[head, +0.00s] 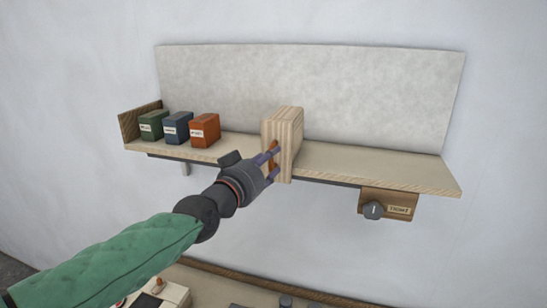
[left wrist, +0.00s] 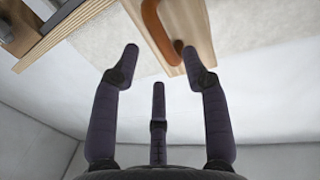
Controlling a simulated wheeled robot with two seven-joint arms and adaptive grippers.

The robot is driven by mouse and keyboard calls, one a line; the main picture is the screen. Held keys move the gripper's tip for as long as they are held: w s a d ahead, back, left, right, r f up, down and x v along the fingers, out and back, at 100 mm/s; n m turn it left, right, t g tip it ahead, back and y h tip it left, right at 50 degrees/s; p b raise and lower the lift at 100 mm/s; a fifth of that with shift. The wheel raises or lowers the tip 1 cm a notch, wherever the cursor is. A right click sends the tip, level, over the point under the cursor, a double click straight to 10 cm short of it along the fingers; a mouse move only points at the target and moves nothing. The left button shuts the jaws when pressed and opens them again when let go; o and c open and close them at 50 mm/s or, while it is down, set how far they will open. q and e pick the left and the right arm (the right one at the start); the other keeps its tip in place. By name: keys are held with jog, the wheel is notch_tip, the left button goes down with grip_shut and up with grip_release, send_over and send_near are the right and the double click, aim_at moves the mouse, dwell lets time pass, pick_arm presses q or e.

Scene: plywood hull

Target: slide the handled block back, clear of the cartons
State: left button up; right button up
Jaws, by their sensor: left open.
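The handled block (head: 289,130) is a pale wooden block standing upright on the shelf, right of the cartons, with an orange-brown handle (left wrist: 157,30) on its near face. The green carton (head: 152,125), blue carton (head: 177,128) and orange carton (head: 204,130) stand in a row at the shelf's left end, apart from the block. My left gripper (head: 273,162) is open at the block's near face, with its fingers around the handle region. In the left wrist view the gripper (left wrist: 160,75) has its fingers spread, with the handle just beyond them. I cannot tell whether they touch. My right gripper is not visible.
The shelf (head: 380,166) has a wooden end piece (head: 138,121) at its left and a grey back panel (head: 370,95) behind. Its right half is clear. Several items lie on a lower surface.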

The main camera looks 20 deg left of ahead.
pick_arm(q)
jog(key=v, duration=0.8)
